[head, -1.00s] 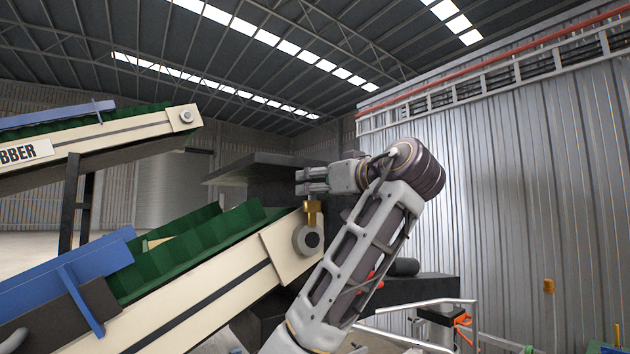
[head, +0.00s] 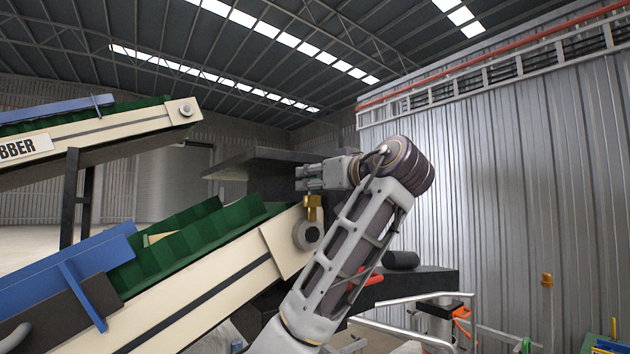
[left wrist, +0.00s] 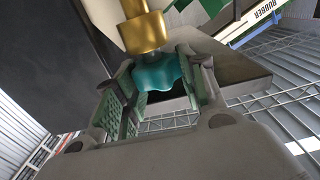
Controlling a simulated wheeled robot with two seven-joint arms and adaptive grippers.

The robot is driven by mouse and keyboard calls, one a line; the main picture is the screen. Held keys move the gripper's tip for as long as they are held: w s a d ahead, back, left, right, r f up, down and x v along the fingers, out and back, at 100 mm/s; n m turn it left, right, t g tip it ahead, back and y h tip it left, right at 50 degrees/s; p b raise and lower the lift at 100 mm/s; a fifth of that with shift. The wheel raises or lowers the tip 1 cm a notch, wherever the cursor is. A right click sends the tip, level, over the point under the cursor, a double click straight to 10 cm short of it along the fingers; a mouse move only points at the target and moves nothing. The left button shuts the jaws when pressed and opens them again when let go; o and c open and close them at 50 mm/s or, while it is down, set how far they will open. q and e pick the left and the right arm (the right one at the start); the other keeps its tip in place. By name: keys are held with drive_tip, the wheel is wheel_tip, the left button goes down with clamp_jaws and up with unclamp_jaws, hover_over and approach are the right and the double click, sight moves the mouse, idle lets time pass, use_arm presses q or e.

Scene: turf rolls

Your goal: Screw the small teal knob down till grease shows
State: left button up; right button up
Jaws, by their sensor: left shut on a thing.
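The small teal knob (left wrist: 162,76) is lobed and sits between the two fingers of my left gripper (left wrist: 165,95) in the left wrist view. My left gripper is shut on it. A brass cup (left wrist: 143,30) joins the knob on the side away from my palm. In the head view my left gripper (head: 312,178) is at the upper end of the lower conveyor, just above the brass fitting (head: 313,207). The knob is hidden there by the fingers. No grease shows in either view. My right gripper is not in view.
The lower conveyor (head: 200,302) with a green belt slopes up to a round bearing (head: 307,235) below my gripper. An upper conveyor (head: 110,134) stands at the left. A dark plate (head: 262,160) lies behind my gripper. A metal handrail (head: 420,299) is at the lower right.

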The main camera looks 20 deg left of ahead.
use_arm(q)
drive_tip(key=shift+s+f+m+t+h+b, duration=0.1)
drive_tip(key=shift+m+t+h+b, duration=1)
drive_tip(key=shift+b, duration=0.45)
drive_tip(key=shift+a+m+t+h+b, duration=0.15)
drive_tip(key=shift+m+t+h+b, duration=1.1)
drive_tip(key=shift+h, duration=0.35)
drive_tip(key=o, duration=1)
drive_tip(key=shift+s, duration=0.1)
drive_tip(key=v, duration=1.2)
